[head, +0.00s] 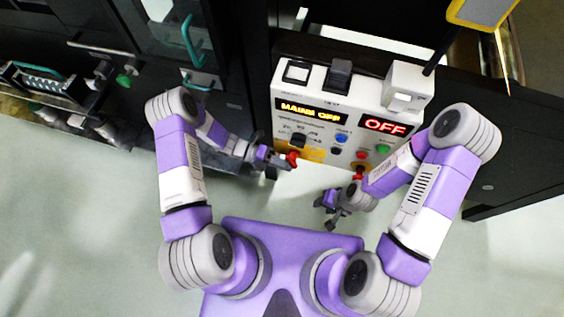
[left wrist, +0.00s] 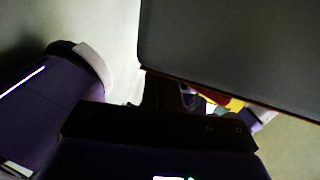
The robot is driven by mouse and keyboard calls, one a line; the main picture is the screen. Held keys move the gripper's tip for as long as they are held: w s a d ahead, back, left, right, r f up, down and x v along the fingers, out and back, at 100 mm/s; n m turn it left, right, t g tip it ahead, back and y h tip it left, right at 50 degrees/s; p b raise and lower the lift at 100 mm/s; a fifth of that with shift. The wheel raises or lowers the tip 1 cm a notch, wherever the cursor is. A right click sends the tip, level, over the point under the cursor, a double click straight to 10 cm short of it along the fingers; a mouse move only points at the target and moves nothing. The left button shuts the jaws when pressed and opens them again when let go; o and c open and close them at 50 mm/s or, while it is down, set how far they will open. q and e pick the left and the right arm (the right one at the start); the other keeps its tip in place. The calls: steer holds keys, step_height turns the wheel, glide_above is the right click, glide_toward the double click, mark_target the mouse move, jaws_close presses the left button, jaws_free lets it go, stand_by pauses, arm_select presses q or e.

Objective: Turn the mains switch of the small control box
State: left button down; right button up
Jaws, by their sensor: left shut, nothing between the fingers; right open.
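The small control box (head: 308,108) is a pale panel with a lit display reading "MAINS OFF" and a red display reading "OFF" (head: 386,125). A red knob (head: 292,157) on a yellow plate sits at its lower left; it looks like the mains switch. My left gripper (head: 279,162) is shut and empty, right beside this knob; I cannot tell whether they touch. In the left wrist view, a red and yellow part (left wrist: 232,103) shows partly behind a dark grey panel edge. My right gripper (head: 331,204) is open and empty, below the box.
A second red knob (head: 358,173) is at the box's lower edge, close to my right wrist. Blue, red and green buttons (head: 383,149) and a black selector (head: 298,140) are on the panel. Dark machinery (head: 235,60) stands left. The pale floor (head: 110,220) is clear.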

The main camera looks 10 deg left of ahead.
arm_select(q)
steer(key=shift+d+f, duration=0.2)
steer(key=shift+d, duration=0.3)
stand_by(1.3)
